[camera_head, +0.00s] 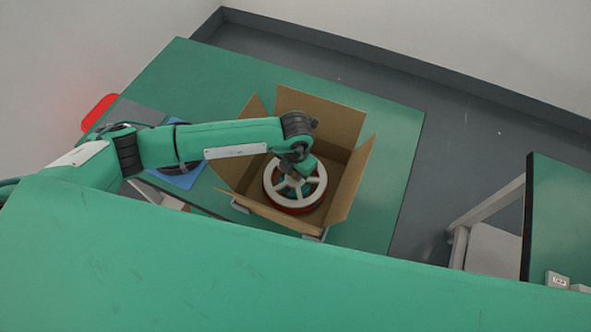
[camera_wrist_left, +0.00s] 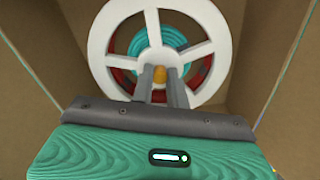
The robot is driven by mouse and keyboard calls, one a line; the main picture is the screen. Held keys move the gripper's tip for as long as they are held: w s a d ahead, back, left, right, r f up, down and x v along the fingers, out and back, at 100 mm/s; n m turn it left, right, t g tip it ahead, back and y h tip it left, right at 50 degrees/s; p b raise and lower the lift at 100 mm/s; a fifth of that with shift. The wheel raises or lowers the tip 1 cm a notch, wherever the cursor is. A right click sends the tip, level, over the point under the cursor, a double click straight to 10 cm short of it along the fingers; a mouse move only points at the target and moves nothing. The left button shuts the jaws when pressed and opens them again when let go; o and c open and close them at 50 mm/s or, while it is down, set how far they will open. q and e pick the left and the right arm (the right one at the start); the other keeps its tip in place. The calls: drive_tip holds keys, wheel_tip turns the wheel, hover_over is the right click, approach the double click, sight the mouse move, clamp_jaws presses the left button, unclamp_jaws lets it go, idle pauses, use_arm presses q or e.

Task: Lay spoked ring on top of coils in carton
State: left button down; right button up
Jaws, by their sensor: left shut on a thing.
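The open cardboard carton (camera_head: 346,186) stands on the green table with its flaps spread. The white spoked ring (camera_head: 319,192) is inside the carton, over red coils (camera_head: 301,211). My left gripper (camera_head: 292,172) reaches down into the carton above the ring. In the left wrist view, the spoked ring (camera_wrist_left: 101,46) fills the upper middle, with red and teal coil parts showing between its spokes. The left gripper's fingers (camera_wrist_left: 162,90) are close together at the ring's lower spoke and hub area, shut on it. Whether the ring touches the coils is unclear. My right gripper is not in view.
The green table (camera_head: 392,190) has free room right of the carton. A blue item (camera_head: 184,179) lies on its left, partly under my arm. A red object (camera_head: 98,112) is at the table's left edge. Another green-topped table (camera_head: 560,215) stands at the right, across a grey floor gap.

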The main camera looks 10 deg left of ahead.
use_arm(q)
drive_tip(key=shift+f+b, duration=0.45)
drive_tip(key=shift+f, duration=0.1)
drive_tip(key=c, duration=1.4)
unclamp_jaws()
drive_tip(key=shift+r, duration=0.15)
drive_tip(key=shift+r+p, duration=0.6)
drive_tip(key=shift+p, duration=0.15)
drive_tip(key=shift+w+r, duration=0.1)
drive_tip(key=shift+r, duration=0.3)
wheel_tip(320, 180, up, 11)
drive_tip(key=b, duration=0.3)
